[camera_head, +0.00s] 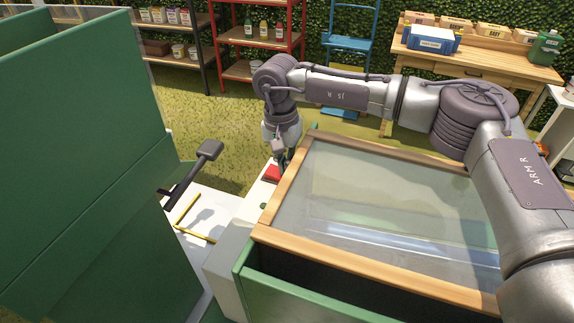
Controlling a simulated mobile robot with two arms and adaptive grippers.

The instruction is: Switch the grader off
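My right arm reaches in from the right, over a wood-framed glass lid. Its gripper (281,158) points down at the far left corner of the lid. A red part (272,173), perhaps a button, shows right beside the fingertips. I cannot tell whether they touch it, or whether the fingers are open or shut. A small green part (263,205) sits nearer on the same pale surface. A grey lever (195,169) with a flat, paddle-like head slants up to the left of it. I cannot tell for sure which parts belong to the grader. My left gripper is not in view.
A tall green panel (75,150) fills the left side. The glass lid (385,205) lies on a green box (290,295) at the front. Grass between is clear.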

